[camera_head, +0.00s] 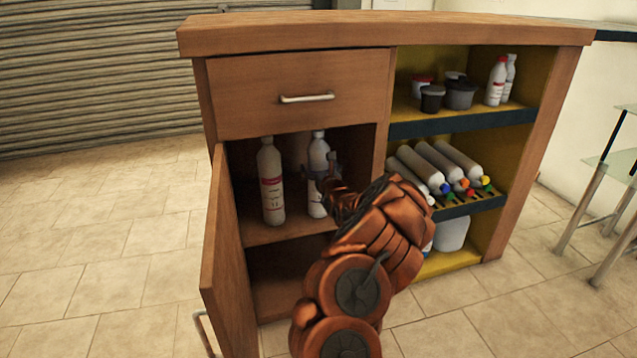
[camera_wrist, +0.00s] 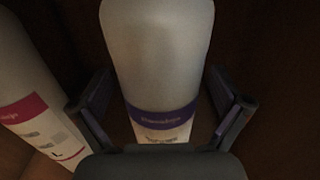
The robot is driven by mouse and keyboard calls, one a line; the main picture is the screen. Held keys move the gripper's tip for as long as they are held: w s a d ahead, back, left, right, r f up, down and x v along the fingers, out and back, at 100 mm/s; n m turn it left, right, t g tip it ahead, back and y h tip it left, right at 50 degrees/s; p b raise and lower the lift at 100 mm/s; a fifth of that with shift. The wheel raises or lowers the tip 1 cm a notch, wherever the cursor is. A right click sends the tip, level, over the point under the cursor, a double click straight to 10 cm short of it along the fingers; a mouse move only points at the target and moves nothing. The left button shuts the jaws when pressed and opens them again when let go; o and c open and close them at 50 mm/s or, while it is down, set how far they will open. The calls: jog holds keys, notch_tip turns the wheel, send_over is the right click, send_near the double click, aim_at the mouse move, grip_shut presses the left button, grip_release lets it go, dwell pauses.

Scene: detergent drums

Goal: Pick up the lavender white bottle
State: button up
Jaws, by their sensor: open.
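A white bottle with a purple label band (camera_wrist: 165,80) stands between the two open fingers of my gripper (camera_wrist: 163,112) in the wrist view. In the head view this bottle (camera_head: 318,165) stands upright on the cabinet's upper inner shelf, partly hidden by my gripper (camera_head: 322,172). The fingers are on either side of the bottle with gaps showing, and it is not clasped. A second white bottle with a red or pink label (camera_head: 271,182) stands to its left; in the wrist view this bottle (camera_wrist: 32,100) is just outside the left finger.
The cabinet door (camera_head: 225,255) hangs open at the left. The shelf (camera_head: 262,234) has walls around it and a drawer (camera_head: 300,92) above. At right are shelves with dark tubs (camera_head: 460,96), small white bottles (camera_head: 497,82) and lying cylinders (camera_head: 450,160). Floor in front is clear.

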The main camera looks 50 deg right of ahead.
jog(key=c, duration=1.8)
jog(key=shift+r, duration=0.2)
